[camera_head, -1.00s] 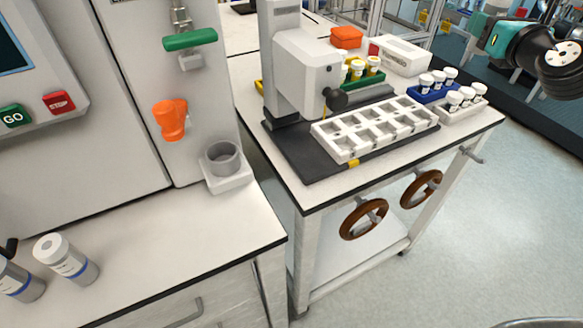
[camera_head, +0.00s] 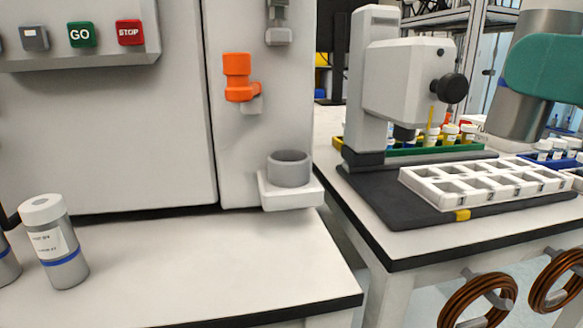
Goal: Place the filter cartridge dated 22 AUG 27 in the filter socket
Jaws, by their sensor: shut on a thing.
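A grey filter cartridge (camera_head: 66,272) with a white cap, a white label and a blue band stands upright on the left bench. The print on its label is too small to read. A second cartridge (camera_head: 6,268) is cut off by the left edge, with its label out of sight. An empty-looking grey round socket (camera_head: 288,171) sits on a white bracket at the right end of the reactor front; I cannot see its bottom. My gripper is outside the picture; only teal and grey links of my arm show at the upper right.
The bench top (camera_head: 190,265) is clear between the cartridge and socket. An orange valve (camera_head: 238,78) is above the socket. GO (camera_head: 82,34) and STOP (camera_head: 130,32) buttons are upper left. Across a gap, another table holds a grey machine (camera_head: 405,75) and white rack (camera_head: 450,190).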

